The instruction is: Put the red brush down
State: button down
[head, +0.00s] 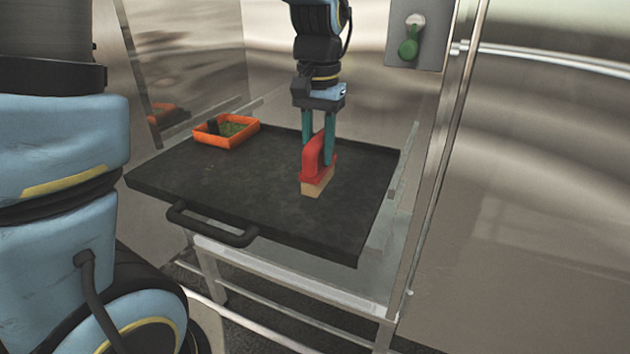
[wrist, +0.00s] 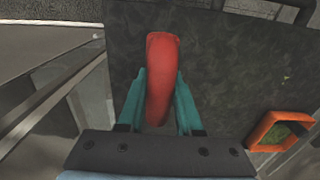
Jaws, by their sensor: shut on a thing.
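The red brush (head: 314,171) has a red handle and a pale bristle block. It is upright, bristles down, at the right part of the black tray (head: 245,190). The bristles are at or just above the tray surface; I cannot tell if they touch. My gripper (head: 317,140), with teal fingers, points down and is shut on the brush handle. In the wrist view the red handle (wrist: 161,75) lies between the two fingers (wrist: 160,95), and the bristles are mostly hidden.
An orange box (head: 227,133) with green contents and a dark item stands at the tray's back left. The tray has a black front handle (head: 212,226). The tray's middle and front are clear.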

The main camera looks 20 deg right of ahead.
aim_at(318, 180)
jog(key=shift+f+p, duration=0.5)
jog(key=shift+f, duration=2.7)
jog(key=shift+f, duration=0.1)
jog(key=shift+f, duration=0.15)
jog(key=c, duration=0.6)
grip_release()
notch_tip(318, 180, up, 12)
jog(key=shift+r+b, duration=0.25)
jog(key=shift+b, duration=0.55)
jog(key=a+f+n, duration=0.2)
jog(key=a+f, duration=0.2)
jog(key=a, duration=0.4)
jog(key=w+a+f+n+t, duration=0.1)
jog(key=a+f+n, duration=0.2)
jog(key=a, duration=0.6)
jog(key=a+f+n, duration=0.2)
jog(key=a+f, duration=0.2)
jog(key=a, duration=0.4)
jog(key=shift+w+a+f+t, duration=0.15)
jog(key=shift+f+t, duration=0.15)
jog(key=shift+f, duration=0.1)
